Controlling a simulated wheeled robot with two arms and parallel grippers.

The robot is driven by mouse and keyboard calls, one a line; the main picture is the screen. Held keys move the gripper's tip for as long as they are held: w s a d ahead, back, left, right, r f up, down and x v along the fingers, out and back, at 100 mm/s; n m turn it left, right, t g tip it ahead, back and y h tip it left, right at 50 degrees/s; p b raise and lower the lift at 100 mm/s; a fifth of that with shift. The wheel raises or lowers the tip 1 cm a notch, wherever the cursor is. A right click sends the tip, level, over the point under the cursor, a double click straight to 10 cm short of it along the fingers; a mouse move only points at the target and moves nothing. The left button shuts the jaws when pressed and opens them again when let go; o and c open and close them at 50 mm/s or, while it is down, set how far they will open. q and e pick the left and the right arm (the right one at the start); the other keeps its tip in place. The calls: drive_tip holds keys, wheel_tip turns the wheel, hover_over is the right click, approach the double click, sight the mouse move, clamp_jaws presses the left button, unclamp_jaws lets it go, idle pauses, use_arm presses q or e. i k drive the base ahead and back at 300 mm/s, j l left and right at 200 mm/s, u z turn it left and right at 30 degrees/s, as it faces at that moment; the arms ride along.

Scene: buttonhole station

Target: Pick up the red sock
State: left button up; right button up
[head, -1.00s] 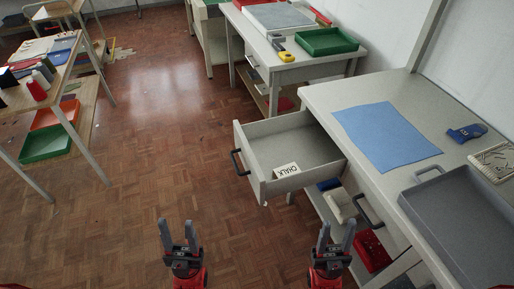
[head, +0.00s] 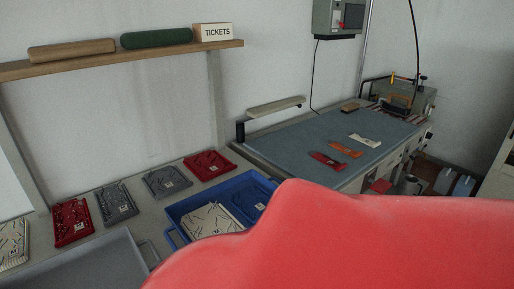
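A flat, narrow red piece (head: 328,162) with a small pale mark lies on the blue-grey top of the far table (head: 300,143), near its front edge. It is the thing that fits the red sock, though it is too small to make out fully. An orange piece (head: 345,149) and a white piece (head: 366,140) of similar shape lie behind it to the right, apart from it. Neither gripper shows in the head view. A large, smooth red part of mine fills the lower right and hides what is behind it.
A blue crate (head: 178,207) with packets stands on the near bench, beside red and grey packets (head: 167,181) and a grey tray (head: 85,270). A wall shelf (head: 120,60) holds rolls and a TICKETS box (head: 217,32). A machine (head: 400,98) stands at the far table's back end.

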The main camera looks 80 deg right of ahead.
sight(335, 165)
drive_tip(key=z, duration=3.25)
